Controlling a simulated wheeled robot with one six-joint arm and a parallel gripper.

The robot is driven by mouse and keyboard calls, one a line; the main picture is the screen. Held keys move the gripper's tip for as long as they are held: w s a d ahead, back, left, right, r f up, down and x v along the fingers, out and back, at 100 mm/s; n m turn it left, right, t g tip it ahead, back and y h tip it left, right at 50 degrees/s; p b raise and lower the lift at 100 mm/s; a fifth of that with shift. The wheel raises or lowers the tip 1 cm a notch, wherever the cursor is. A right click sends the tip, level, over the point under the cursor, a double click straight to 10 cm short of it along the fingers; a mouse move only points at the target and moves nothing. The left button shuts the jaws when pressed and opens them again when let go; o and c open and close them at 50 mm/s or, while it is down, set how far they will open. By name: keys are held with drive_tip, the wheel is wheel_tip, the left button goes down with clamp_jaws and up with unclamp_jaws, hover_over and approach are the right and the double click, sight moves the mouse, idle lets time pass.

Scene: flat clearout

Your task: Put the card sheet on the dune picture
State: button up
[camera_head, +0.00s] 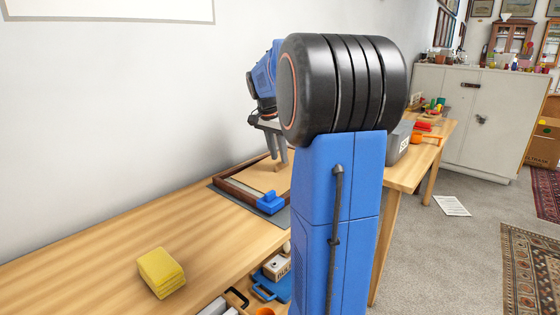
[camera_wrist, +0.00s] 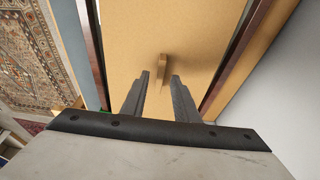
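The card sheet (camera_wrist: 188,32) is a flat tan board with a small upright wooden tab (camera_wrist: 163,70). In the wrist view it lies between dark brown frame rails; in the head view the tan sheet (camera_head: 267,177) shows partly behind my arm. The brown frame (camera_head: 236,192) lies on a grey mat on the bench. I cannot make out the dune picture; a pale strip shows inside the frame's left side. My gripper (camera_wrist: 160,75) is open, fingertips apart on either side of the tab, with gaps showing. It also shows in the head view (camera_head: 277,162), pointing down over the sheet.
A blue block (camera_head: 270,203) sits at the frame's front corner. Yellow sponges or pads (camera_head: 161,272) are stacked on the bench (camera_head: 95,255), which is otherwise clear on the left. The wall runs close behind. Boxes and tools lie below the front edge.

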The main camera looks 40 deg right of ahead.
drive_tip(key=v, duration=0.8)
drive_tip(key=shift+r, duration=0.4)
drive_tip(key=shift+s, duration=0.1)
